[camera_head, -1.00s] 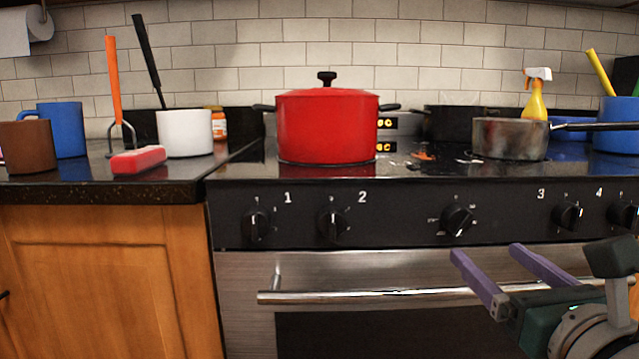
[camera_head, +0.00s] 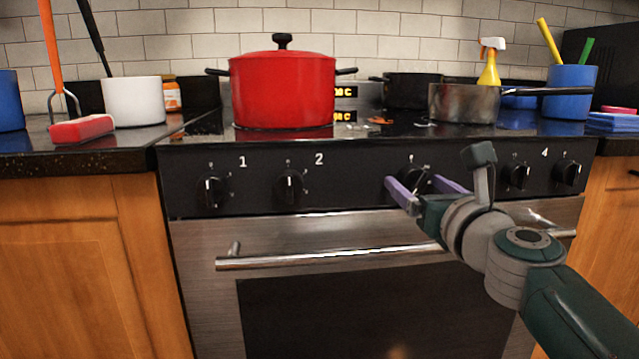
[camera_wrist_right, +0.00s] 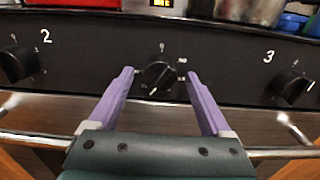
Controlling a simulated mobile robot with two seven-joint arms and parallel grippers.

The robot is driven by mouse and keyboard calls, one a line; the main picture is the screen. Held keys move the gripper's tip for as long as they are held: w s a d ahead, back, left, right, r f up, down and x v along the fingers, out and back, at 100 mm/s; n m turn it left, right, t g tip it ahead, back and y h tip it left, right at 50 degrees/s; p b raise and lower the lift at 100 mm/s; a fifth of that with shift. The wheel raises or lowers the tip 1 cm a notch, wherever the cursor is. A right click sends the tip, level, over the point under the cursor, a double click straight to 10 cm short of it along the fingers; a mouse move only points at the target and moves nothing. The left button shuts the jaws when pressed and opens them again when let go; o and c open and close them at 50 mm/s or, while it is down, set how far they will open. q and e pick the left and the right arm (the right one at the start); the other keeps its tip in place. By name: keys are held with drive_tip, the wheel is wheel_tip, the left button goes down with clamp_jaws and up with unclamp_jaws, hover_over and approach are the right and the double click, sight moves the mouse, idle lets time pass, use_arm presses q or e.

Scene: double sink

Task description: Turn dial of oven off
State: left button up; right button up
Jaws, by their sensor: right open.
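The oven dial (camera_head: 416,179) is the black middle knob on the stove's front panel. In the right wrist view the dial (camera_wrist_right: 159,76) sits straight ahead, framed between two purple fingers, with its pointer line tilted. My right gripper (camera_head: 428,186) is open in front of the dial, one finger on each side of it. The right wrist view also shows the gripper (camera_wrist_right: 160,80) open with nothing held. I cannot tell whether the fingertips touch the dial. My left gripper is in no view.
Burner knobs (camera_head: 212,191) and (camera_head: 290,187) are to the left, with more knobs (camera_head: 516,175) to the right. The oven handle (camera_head: 330,257) runs below the panel. A red pot (camera_head: 283,92) and a grey saucepan (camera_head: 465,103) stand on the stovetop.

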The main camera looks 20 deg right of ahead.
clamp_jaws()
idle(0.6)
drive_tip(key=shift+n, duration=0.3)
